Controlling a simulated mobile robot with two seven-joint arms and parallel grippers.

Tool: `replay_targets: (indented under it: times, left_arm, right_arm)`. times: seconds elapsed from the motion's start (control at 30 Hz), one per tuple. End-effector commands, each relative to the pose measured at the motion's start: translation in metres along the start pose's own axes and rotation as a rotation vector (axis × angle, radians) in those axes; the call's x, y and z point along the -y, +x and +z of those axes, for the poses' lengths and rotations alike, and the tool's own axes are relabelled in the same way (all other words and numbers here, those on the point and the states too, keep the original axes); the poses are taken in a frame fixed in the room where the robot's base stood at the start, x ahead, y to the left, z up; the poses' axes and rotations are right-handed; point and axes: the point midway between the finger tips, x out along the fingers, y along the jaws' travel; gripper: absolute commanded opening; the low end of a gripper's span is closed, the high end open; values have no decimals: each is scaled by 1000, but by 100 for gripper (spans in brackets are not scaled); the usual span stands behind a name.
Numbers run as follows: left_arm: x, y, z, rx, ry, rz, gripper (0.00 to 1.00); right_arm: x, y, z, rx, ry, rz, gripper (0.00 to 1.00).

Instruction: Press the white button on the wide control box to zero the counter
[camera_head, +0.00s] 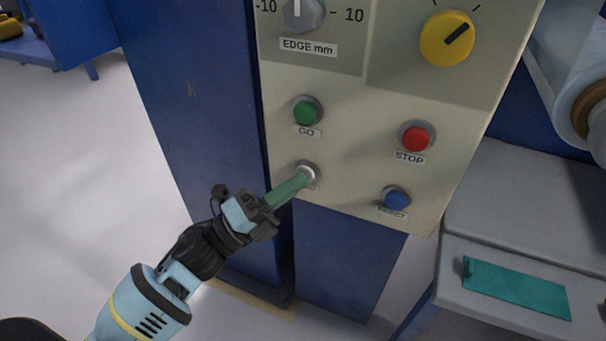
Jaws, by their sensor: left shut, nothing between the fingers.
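The wide control box (355,140) is a cream panel on a blue column. Its white button (308,171) sits at the lower left, below the green GO button (305,112). My left gripper (302,181) is shut and empty, its green fingers pointing up and right. The fingertips overlap the lower left of the white button and hide part of it and its label. I cannot tell whether they touch it or whether it is pressed in. My right gripper is not in view.
A red STOP button (415,139) and a blue button (396,198) are to the right. A yellow knob (447,38) and a grey knob (303,14) are above. A grey ledge with a teal plate (515,288) stands at right. Open floor lies left.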

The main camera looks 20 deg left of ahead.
Motion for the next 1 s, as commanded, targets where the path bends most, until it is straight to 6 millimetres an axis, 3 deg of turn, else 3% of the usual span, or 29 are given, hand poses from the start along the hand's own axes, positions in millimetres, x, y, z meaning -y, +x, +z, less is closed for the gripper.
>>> replay_targets:
  times: [0.47,1.0]
  left_arm:
    - [8,-11,-7,2,0,1,0]
    - [15,-20,-14,0,-2,0,0]
  right_arm:
    - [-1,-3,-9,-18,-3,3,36]
    - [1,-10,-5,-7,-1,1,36]
